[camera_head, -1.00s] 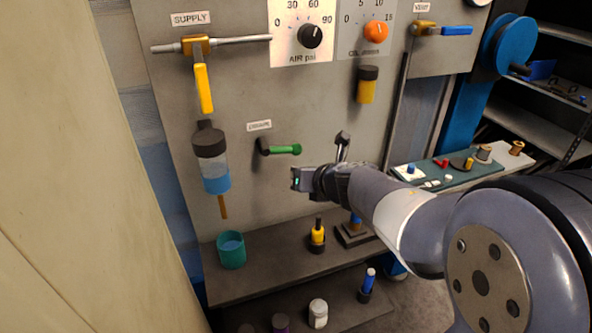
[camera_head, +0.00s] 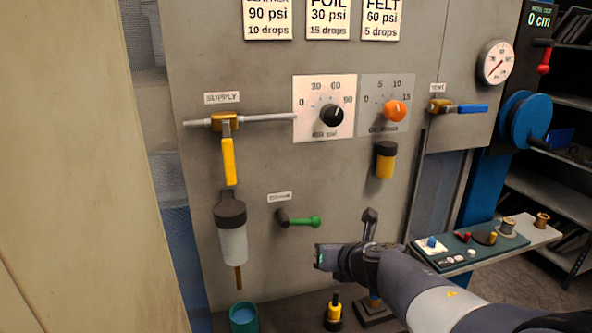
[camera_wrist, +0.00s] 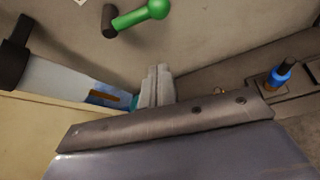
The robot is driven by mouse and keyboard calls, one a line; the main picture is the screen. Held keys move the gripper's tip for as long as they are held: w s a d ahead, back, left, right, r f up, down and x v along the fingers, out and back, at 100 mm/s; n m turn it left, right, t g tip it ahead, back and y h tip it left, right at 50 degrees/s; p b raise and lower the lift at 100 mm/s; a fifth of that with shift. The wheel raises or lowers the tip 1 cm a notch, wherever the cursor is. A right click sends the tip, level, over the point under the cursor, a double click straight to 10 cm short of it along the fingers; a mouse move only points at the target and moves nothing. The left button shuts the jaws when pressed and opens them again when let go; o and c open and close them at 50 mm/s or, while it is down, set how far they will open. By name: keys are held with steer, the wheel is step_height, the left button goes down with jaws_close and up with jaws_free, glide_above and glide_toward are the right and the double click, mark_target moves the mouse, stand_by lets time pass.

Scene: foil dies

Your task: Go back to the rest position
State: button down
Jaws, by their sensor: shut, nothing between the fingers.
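My gripper (camera_head: 318,257) is shut and empty in the head view. It points left, in front of the grey panel, below and slightly right of the green-handled lever (camera_head: 300,221). It is apart from the lever, which lies about level, pointing right. The wrist view shows my closed fingers (camera_wrist: 155,85) with nothing between them, and the green knob (camera_wrist: 157,8) above them. A clear bowl (camera_head: 233,246) with a dark cap hangs left of my gripper, over a teal cup (camera_head: 243,318) with blue inside. No blue shows in the bowl in the head view.
A yellow supply handle (camera_head: 229,161) hangs down. A black knob (camera_head: 332,115) and an orange knob (camera_head: 395,111) are above my gripper. A blue vent handle (camera_head: 472,108) points right. A side shelf (camera_head: 535,235) holds small parts. A yellow bottle (camera_head: 334,314) stands below.

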steer(key=b+x, duration=0.2)
steer(key=x, duration=0.6)
steer(key=a+f+m+t+y+p, duration=0.1)
steer(key=a+m+y+p, duration=0.1)
steer(key=a+m+y, duration=0.4)
steer(key=m+y, duration=0.2)
steer(key=m, duration=0.2)
steer(key=shift+a+t, duration=0.3)
steer(key=shift+w+f, duration=0.1)
steer(key=shift+f, duration=0.05)
